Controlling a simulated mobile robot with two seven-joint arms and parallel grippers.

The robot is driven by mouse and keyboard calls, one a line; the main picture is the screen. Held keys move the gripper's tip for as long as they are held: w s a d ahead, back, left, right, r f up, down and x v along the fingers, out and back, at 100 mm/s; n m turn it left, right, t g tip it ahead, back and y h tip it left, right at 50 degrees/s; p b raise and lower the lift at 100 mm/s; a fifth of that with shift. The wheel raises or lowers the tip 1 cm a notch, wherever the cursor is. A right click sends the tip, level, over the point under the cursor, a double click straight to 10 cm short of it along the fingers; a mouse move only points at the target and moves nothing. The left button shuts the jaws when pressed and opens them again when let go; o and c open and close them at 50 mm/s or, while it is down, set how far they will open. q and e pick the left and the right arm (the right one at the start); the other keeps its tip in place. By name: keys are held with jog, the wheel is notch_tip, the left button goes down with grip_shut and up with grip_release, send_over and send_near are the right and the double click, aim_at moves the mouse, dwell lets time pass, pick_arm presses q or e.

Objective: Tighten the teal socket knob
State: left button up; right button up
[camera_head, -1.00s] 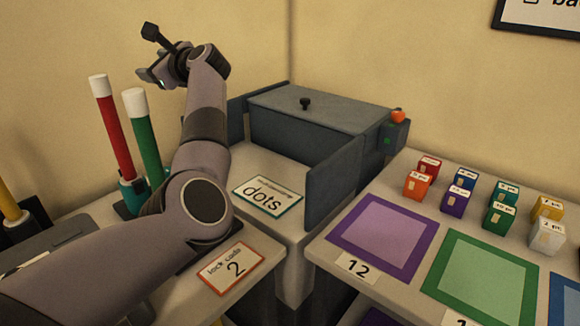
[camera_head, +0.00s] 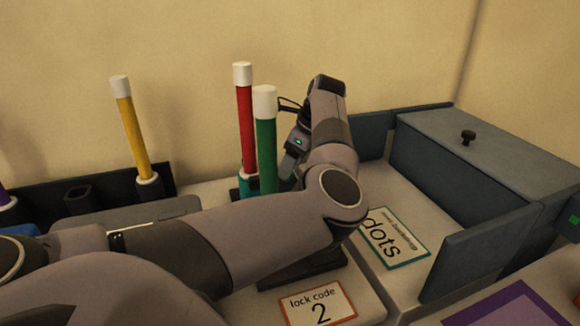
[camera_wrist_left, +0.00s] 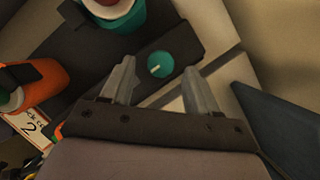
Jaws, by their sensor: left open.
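The teal knob (camera_wrist_left: 160,65), round with a white line on its top, shows in the left wrist view on a dark base (camera_wrist_left: 80,62). My left gripper (camera_wrist_left: 160,72) is open, and its two grey fingers appear on either side of the knob; I cannot tell whether they touch it. In the head view my left gripper (camera_head: 288,168) points down beside the green rod (camera_head: 266,140), which partly hides it, and the knob is hidden. The teal socket (camera_head: 249,183) holds the upright red rod (camera_head: 244,125). My right gripper is not in view.
A yellow rod (camera_head: 131,130) stands in a dark rack at the left. A "lock code 2" card (camera_head: 316,304) and a "dots" card (camera_head: 392,240) lie flat near my arm. A grey-blue box (camera_head: 490,160) with upright panels stands at the right.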

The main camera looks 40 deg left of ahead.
pick_arm(q)
jog(key=shift+x, duration=1.1)
jog(key=c, duration=1)
